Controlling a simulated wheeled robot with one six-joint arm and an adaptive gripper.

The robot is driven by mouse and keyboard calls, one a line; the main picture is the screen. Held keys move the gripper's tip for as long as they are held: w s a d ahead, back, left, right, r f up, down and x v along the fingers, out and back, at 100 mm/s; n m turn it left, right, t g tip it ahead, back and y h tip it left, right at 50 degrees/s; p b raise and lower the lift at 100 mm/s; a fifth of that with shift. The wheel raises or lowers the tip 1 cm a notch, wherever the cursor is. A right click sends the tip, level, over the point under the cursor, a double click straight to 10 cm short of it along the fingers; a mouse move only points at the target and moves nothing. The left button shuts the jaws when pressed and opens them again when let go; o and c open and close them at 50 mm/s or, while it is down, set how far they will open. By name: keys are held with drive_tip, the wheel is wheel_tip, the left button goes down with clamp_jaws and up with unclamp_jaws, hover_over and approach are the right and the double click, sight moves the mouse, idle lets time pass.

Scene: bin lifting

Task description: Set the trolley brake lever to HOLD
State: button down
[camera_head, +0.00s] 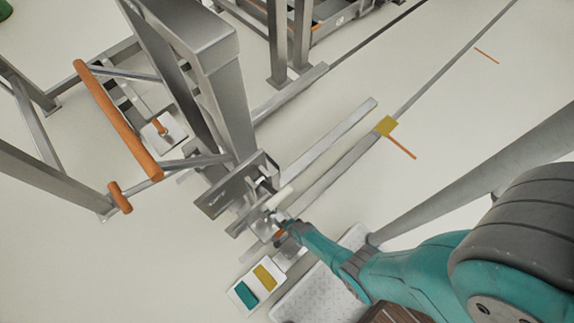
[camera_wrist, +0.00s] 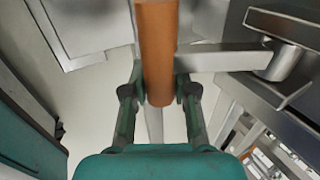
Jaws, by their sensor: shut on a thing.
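My gripper (camera_wrist: 160,94) is shut on an orange cylindrical handle (camera_wrist: 157,45), with one finger on each side of it. A grey metal arm (camera_wrist: 225,58) runs right from the handle to a round pivot. I take this to be the brake lever; no HOLD mark is readable. In the head view my gripper (camera_head: 284,229) is low beside the grey upright, and only a small orange piece of the handle (camera_head: 278,234) shows there. The rest is hidden by the gripper and metal parts.
A pedal-like box with yellow and teal pads (camera_head: 257,287) lies below the gripper. A grey plate with small unreadable lettering (camera_head: 228,188) is at the upright (camera_head: 222,95). A long orange bar (camera_head: 118,120) is at left. Metal rails (camera_head: 325,145) cross the floor; open floor lies right.

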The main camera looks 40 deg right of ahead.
drive_tip(key=shift+s+f, duration=0.15)
drive_tip(key=shift+f, duration=0.05)
idle(0.3)
drive_tip(key=c, duration=0.9)
unclamp_jaws()
drive_tip(key=shift+r, duration=0.1)
drive_tip(key=shift+v, duration=5.95)
